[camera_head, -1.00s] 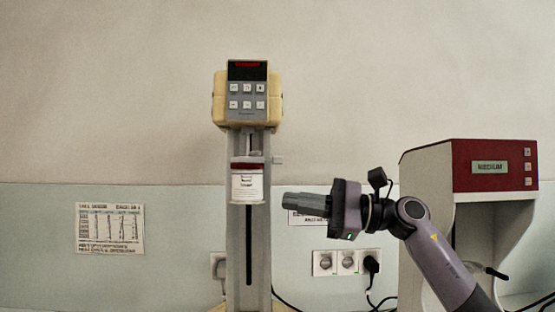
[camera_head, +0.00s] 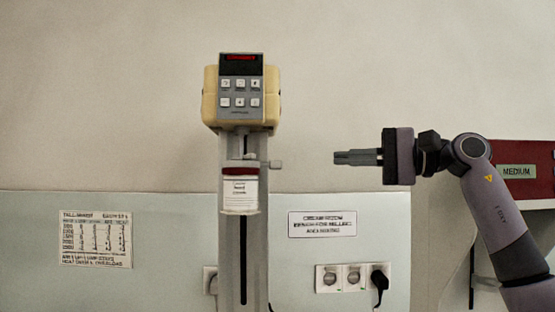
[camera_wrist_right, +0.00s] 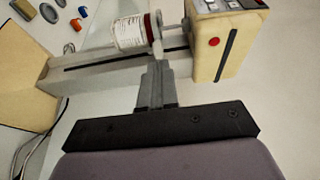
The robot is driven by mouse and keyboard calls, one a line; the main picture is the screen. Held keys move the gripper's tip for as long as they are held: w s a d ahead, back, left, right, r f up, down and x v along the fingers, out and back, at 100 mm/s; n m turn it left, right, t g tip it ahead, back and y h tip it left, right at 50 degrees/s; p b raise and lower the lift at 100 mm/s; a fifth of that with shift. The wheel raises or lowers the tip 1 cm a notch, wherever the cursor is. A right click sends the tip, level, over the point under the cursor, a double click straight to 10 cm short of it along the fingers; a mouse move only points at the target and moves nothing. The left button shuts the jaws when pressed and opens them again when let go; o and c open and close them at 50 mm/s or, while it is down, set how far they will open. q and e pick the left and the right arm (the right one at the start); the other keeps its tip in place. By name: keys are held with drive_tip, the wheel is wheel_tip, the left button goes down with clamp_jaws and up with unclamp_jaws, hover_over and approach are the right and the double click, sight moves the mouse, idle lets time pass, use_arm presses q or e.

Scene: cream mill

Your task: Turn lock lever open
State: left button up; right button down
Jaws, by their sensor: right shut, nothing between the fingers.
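The mill (camera_head: 241,95) has a yellow head on a grey column, with a jar (camera_head: 240,192) with a dark red lid and white label clamped below it. My left gripper is not in view.
A red and white machine (camera_head: 520,172) stands at the right, partly behind my right arm. Wall sockets (camera_head: 340,278) and signs are on the wall behind. Several small coloured items (camera_wrist_right: 68,30) lie beyond the column in the right wrist view.

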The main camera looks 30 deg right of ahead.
sight(249, 157)
use_arm(q)
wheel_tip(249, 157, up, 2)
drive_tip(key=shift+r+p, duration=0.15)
drive_tip(key=shift+p, duration=1)
use_arm(e)
drive_tip(key=s+a+x, duration=0.2)
drive_tip(key=x, duration=1.1)
